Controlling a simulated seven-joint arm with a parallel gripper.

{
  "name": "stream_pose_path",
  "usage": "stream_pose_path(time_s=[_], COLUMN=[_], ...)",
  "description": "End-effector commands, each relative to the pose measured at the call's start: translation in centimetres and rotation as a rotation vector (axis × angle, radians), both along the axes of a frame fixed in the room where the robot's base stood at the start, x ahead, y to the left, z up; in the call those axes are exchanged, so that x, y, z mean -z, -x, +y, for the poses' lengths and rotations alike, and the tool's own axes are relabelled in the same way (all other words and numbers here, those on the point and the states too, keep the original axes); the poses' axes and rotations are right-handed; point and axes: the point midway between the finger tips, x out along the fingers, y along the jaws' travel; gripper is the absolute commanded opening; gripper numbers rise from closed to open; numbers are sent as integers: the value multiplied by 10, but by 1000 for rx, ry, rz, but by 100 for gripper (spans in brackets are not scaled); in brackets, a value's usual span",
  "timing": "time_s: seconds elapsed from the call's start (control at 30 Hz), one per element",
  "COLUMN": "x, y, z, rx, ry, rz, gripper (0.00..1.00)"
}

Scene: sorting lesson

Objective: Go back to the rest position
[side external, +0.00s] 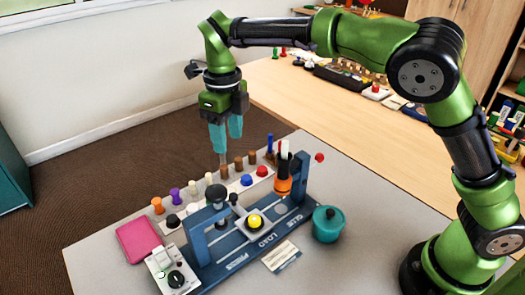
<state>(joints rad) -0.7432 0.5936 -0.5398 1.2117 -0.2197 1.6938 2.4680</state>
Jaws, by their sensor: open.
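My gripper (227,146) hangs pointing down above the back of the grey table. Its teal fingers are apart, and nothing shows between them. A row of small pegs in orange, purple, cream and brown stands beneath and beyond the fixture, including a purple peg (175,195) and a brown peg (238,163). My gripper is above this row and touches none of them that I can see. The blue fixture (232,256) is marked PRESS, LOAD and GLUE. A round yellow piece (255,221) sits at its LOAD station.
An orange holder (283,187) stands at the GLUE end. A teal lidded pot (327,224), a pink pad (138,241), a control box (171,272) and a label card (281,257) surround the fixture. A wooden bench (345,128) with parts lies behind. The table's front right is clear.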

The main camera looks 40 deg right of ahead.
Motion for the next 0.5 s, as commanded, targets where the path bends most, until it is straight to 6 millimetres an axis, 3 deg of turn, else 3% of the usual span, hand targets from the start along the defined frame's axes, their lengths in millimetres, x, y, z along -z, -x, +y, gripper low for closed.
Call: stream_pose_path(time_s=[0.27,0.37,0.5], x=[-5,-17,-42], y=[1,8,31], z=[-7,-28,-71], rx=[-34,-154,-478], ry=[-18,-64,-144], rz=[-6,-27,-122], gripper=[51,51,51])
